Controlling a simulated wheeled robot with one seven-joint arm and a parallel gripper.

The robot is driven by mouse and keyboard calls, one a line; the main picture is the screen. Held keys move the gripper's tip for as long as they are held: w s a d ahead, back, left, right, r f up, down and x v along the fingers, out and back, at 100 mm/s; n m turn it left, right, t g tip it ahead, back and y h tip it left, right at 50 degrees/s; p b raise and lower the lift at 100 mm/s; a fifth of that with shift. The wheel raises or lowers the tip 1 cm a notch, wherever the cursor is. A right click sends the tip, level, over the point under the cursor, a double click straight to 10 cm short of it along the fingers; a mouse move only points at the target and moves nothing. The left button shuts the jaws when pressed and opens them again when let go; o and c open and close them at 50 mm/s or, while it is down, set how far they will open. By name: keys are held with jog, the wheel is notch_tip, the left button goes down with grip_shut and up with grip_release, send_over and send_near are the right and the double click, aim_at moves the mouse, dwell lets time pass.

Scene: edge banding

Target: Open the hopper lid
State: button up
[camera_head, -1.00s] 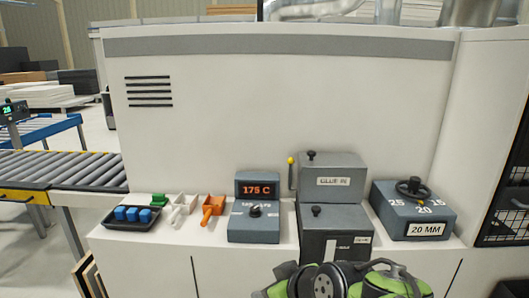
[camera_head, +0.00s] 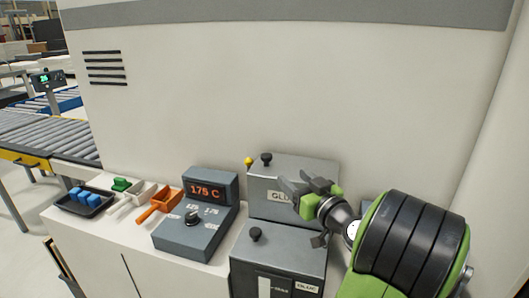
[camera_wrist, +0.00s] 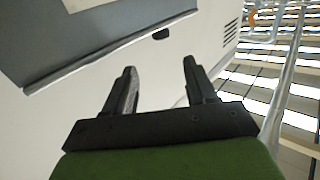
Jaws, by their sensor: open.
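A grey box labelled "GLU…" (camera_head: 262,204) stands at the back of the counter, with a black knob (camera_head: 266,158) on its top. A yellow-tipped lever (camera_head: 248,161) shows at its left side. In front of it is a lower grey box labelled "GLUE" (camera_head: 262,268), with a black knob (camera_head: 255,233) on top. Both tops look shut. My gripper (camera_head: 295,182) is open and empty, in front of the right part of the rear box and covering part of its label.
A temperature box (camera_head: 196,230) reading 175 C stands left of the boxes. Further left are an orange scoop (camera_head: 158,202), a white scoop, a green piece and a black tray (camera_head: 84,212) with blue blocks. The tall machine wall (camera_head: 290,90) rises behind. A roller conveyor (camera_head: 45,135) is at far left.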

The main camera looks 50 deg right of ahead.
aim_at(268, 156)
jog(key=p+x, duration=0.4)
jog(key=x, duration=0.9)
jog(key=shift+w+r, duration=0.1)
jog(key=shift+w, duration=0.3)
jog(key=shift+w+d+p, duration=0.15)
jog(key=shift+w+p, duration=0.2)
jog(key=shift+w, duration=0.1)
grip_shut()
